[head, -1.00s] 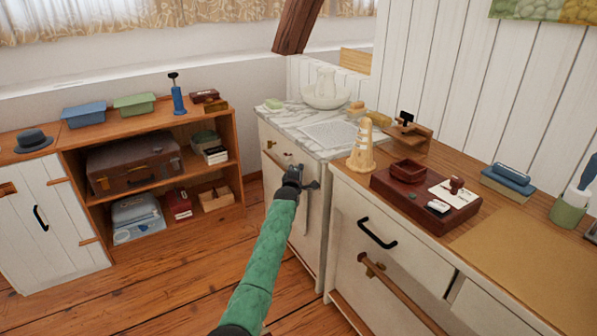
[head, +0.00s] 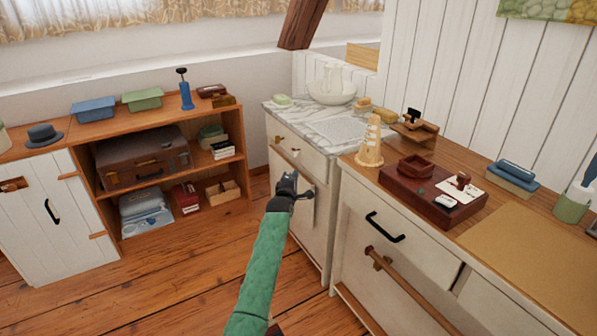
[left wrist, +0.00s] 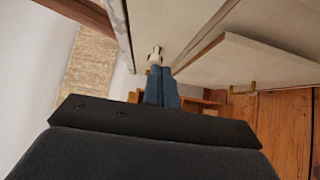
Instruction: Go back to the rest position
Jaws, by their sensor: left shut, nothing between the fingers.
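My left gripper (head: 287,184) is at the end of my green arm, in front of the white cabinet (head: 325,225) with the marble top. It is shut and empty, below the level of the marble top. In the left wrist view its two blue-grey fingers (left wrist: 161,85) lie together with nothing between them. Pale panels (left wrist: 180,25) stand past the fingertips; I cannot tell whether the fingers touch any of them. My right gripper is in neither view.
A white drawer unit with a wooden top (head: 535,245) stands at right, with a dark red box (head: 405,192) on it. At left is a low wooden shelf (head: 243,150) holding a brown suitcase (head: 140,160). The plank floor (head: 190,265) between is clear.

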